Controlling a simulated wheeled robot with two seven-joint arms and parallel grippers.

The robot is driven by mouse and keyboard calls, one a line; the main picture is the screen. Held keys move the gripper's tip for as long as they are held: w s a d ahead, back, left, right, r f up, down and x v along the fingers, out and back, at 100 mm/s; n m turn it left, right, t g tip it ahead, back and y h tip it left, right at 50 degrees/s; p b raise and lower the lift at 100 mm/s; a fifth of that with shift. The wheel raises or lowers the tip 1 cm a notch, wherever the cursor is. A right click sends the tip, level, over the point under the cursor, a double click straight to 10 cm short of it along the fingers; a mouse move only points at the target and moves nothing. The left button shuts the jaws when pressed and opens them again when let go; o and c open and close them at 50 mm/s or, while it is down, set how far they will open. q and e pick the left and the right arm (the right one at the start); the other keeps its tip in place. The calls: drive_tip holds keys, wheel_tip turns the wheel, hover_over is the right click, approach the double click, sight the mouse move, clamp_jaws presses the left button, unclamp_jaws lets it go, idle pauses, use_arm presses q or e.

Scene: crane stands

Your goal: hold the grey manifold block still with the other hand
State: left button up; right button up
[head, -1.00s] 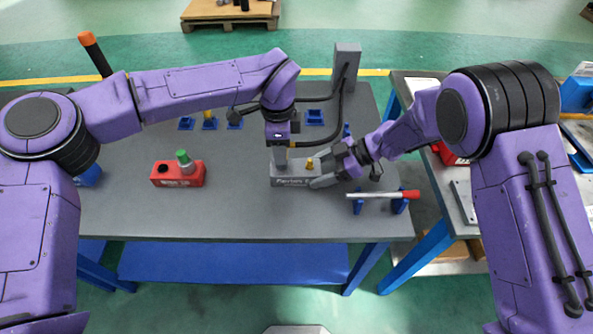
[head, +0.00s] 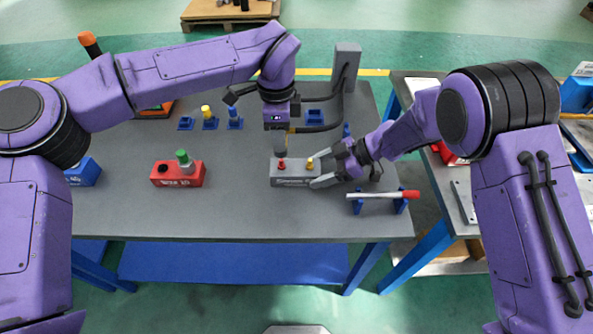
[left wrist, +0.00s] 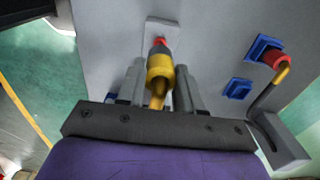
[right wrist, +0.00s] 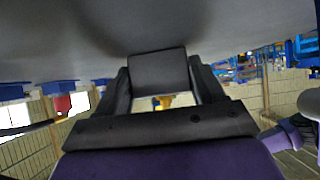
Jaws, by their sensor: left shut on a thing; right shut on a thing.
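The grey manifold block (head: 292,181) lies on the table. A red plug (head: 281,164) and a brass-coloured fitting (head: 310,163) stand on its top. My right gripper (head: 327,172) is shut on the block's right end; in the right wrist view its jaws flank the block's dark grey face (right wrist: 160,72). My left gripper (head: 281,150) is above the block's left end, over the red plug. In the left wrist view it is shut on a yellow cylindrical thing (left wrist: 159,70), pointing towards the plug (left wrist: 158,42). The gap between them is hard to judge.
A red block (head: 178,177) with a green-topped plug stands left of the manifold block. A red-ended rod (head: 378,195) rests on blue supports at the right front. A grey post (head: 345,68) with black hose stands behind. Several blue holders line the back.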

use_arm(q)
drive_tip(key=shift+r, duration=0.2)
use_arm(e)
drive_tip(key=o, duration=1.3)
drive_tip(key=shift+o, duration=0.2)
use_arm(q)
drive_tip(key=shift+r+p, duration=1.25)
drive_tip(key=shift+r, duration=0.85)
drive_tip(key=shift+f, duration=0.1)
use_arm(e)
drive_tip(key=a+r+v, duration=0.1)
drive_tip(key=v, duration=1.2)
drive_tip(key=shift+r, duration=0.4)
drive_tip(key=shift+f, duration=0.1)
